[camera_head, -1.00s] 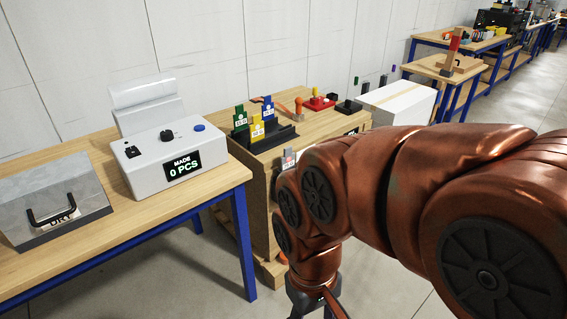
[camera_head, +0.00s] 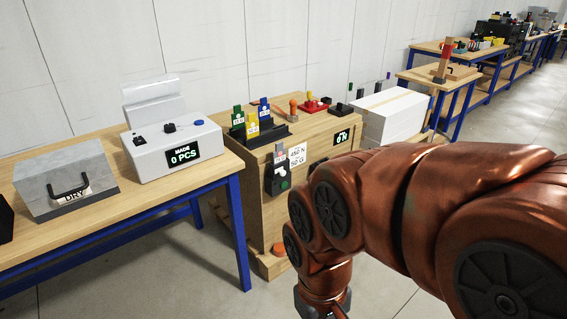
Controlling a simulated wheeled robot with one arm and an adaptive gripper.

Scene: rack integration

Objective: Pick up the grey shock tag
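A small grey tag (camera_head: 280,151) with a reddish mark shows at the front face of the wooden crate (camera_head: 255,205), just above a dark box-shaped holder (camera_head: 278,179). It is small, and I cannot read it. Green (camera_head: 238,119), yellow (camera_head: 252,125) and blue (camera_head: 264,111) tags stand upright in a black stepped rack on top of the crate. My copper arm reaches in from the right and bends down in front of the crate's right side. Its gripper is cut off below the bottom edge, so its fingers are hidden.
A blue-legged table on the left bears a white counter box (camera_head: 172,150) and a grey box marked DRY (camera_head: 66,181). Red and black parts lie on the crate's top. A white box (camera_head: 395,112) stands behind my arm. Floor is open at bottom left.

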